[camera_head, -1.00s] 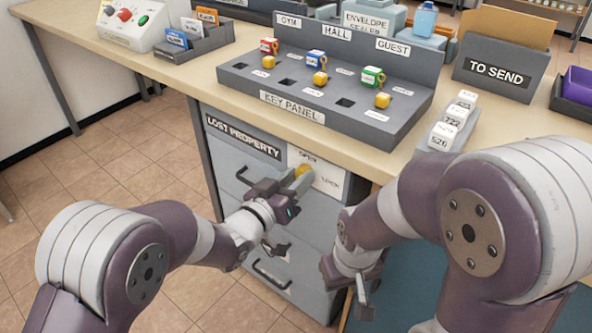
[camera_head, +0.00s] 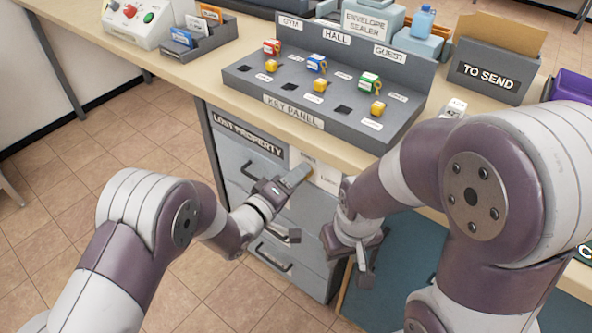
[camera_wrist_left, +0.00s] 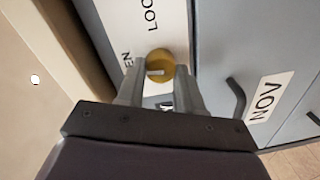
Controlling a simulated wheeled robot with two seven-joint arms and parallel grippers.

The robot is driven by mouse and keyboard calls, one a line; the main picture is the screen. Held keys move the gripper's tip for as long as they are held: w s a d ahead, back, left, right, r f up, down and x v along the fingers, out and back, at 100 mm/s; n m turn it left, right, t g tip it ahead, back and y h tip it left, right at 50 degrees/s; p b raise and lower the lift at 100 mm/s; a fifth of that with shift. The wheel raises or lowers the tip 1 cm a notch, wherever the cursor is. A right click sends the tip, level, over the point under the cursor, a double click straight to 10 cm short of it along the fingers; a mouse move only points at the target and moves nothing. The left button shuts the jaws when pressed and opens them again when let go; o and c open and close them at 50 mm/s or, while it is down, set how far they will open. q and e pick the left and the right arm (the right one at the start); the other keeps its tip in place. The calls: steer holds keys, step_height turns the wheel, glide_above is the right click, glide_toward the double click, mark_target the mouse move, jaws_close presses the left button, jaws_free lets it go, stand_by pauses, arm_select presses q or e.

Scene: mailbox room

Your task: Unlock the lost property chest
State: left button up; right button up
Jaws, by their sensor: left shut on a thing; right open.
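The lost property chest (camera_head: 262,163) is a grey drawer unit under the counter with a black LOST PROPERTY label. A white plate (camera_head: 326,178) on its front carries lock-position words, partly readable. A round yellow knob (camera_wrist_left: 158,64) with a pale mark sits on this plate in the left wrist view. My left gripper (camera_head: 298,176) is shut on the knob, one finger on each side of it. In the head view the gripper hides most of the knob. My right gripper (camera_head: 352,268) is open and empty, hanging in front of the chest, lower and to the right.
The key panel (camera_head: 240,78) stands on the counter above, with several coloured tags and yellow pieces. A TO SEND box (camera_head: 493,75) stands to its right. A drawer handle (camera_wrist_left: 235,98) shows beside the left gripper.

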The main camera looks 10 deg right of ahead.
arm_select(q)
steer(key=shift+n+p, duration=0.55)
steer(key=shift+n, duration=0.45)
steer(key=shift+f, duration=0.1)
steer(key=o, duration=1)
steer(key=shift+o, duration=0.2)
steer(key=shift+a, duration=0.1)
steer(key=f+p+v, duration=0.1)
steer(key=p+v, duration=0.1)
steer(key=v, duration=1)
steer(key=shift+a+r, duration=0.3)
steer(key=shift+r, duration=0.2)
steer(key=shift+s, duration=0.15)
